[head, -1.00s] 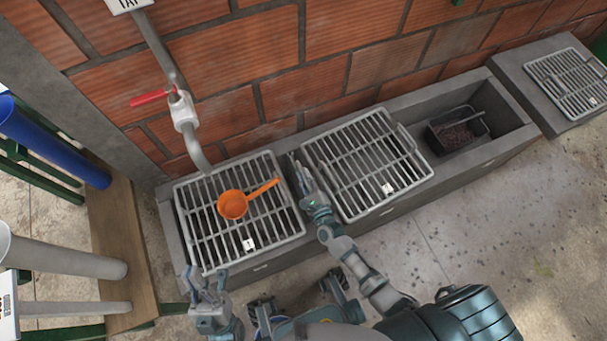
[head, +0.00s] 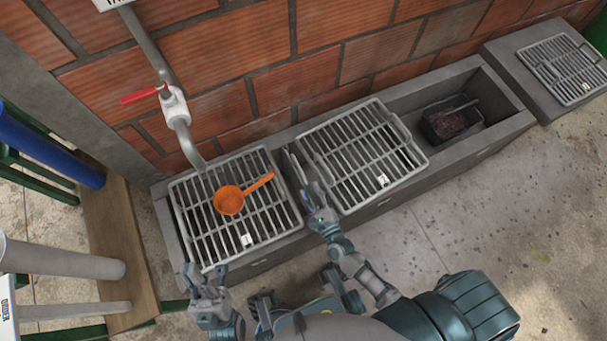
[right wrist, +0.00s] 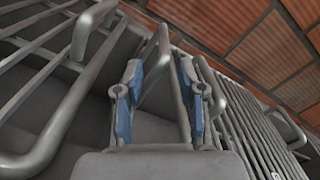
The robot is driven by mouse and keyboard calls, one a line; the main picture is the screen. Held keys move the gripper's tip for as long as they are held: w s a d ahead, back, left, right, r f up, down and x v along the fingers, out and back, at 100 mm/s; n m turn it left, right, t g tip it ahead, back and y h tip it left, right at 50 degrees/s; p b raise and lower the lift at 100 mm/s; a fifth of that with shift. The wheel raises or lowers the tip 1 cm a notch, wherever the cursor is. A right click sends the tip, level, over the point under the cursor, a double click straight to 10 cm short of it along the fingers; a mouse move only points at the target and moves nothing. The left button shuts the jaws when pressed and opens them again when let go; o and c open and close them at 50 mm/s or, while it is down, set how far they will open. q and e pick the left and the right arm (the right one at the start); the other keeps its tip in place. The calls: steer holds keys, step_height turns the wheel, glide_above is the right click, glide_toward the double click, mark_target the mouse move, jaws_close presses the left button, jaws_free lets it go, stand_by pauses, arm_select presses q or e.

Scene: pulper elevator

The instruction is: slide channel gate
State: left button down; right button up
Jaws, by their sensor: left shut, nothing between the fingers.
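A thin grey upright plate, which looks like the channel gate (head: 293,168), stands in the gap between two grates over the concrete channel (head: 400,205). My right gripper (head: 309,188) is low at the front of this gap, beside the right grate. In the right wrist view its two blue-padded fingers (right wrist: 160,85) are apart, with a grey bar (right wrist: 156,60) visible beyond and between them. I cannot tell whether they touch it. My left gripper (head: 205,275) is shut and empty, near the front left corner of the left grate.
The left grate (head: 205,245) bears an orange scoop (head: 229,200). The right grate (head: 355,160) lies beside the gap. A dark container (head: 452,122) sits in the open channel end. A pipe with a red-handled valve (head: 172,105) hangs above the left grate. A brick wall closes the back.

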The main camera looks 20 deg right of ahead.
steer(key=shift+s+d, duration=0.1)
steer(key=shift+s, duration=1.7)
